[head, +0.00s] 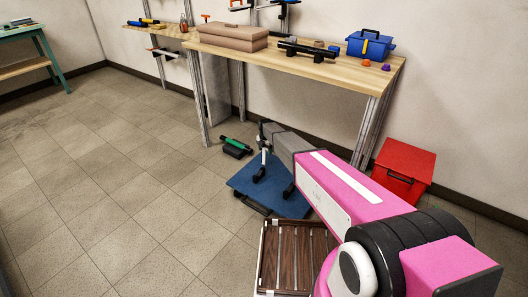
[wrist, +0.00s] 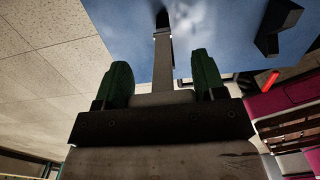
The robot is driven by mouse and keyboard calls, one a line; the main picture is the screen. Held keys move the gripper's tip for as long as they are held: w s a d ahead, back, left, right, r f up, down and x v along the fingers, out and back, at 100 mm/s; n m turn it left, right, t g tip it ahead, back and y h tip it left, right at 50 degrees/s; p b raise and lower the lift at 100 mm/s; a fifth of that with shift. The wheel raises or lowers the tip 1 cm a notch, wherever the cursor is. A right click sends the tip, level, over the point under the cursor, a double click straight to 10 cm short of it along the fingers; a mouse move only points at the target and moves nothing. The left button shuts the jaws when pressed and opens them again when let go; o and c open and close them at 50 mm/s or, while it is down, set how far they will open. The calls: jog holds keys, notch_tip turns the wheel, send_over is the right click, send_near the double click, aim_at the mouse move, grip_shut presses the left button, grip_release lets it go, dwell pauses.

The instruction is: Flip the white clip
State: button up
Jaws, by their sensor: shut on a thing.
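My gripper (wrist: 163,82) shows two green fingertips in the wrist view. They stand apart, with a pale grey-white piece, seemingly the white clip (wrist: 162,60), between them. The clip has a wide base spanning the fingers and a narrow bar with a dark end pointing away. In the head view my gripper (head: 264,146) is above a flat blue panel (head: 240,182) on the floor. The panel also fills the upper part of the wrist view (wrist: 120,25). A small pale and black part shows below the gripper, too small to make out well.
A brown slatted crate (head: 270,268) lies in front of the blue panel. A red box (head: 402,170) stands at the right. A green and black item (head: 236,147) lies on the floor. The wooden bench (head: 330,72) stands behind. The floor at left is clear.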

jog(key=shift+w+d+f, duration=0.2)
jog(key=shift+w, duration=0.15)
jog(key=o, duration=1.3)
jog(key=r, duration=1.1)
jog(key=shift+s+a, duration=0.15)
jog(key=shift+s, duration=0.05)
jog(key=shift+f, duration=0.1)
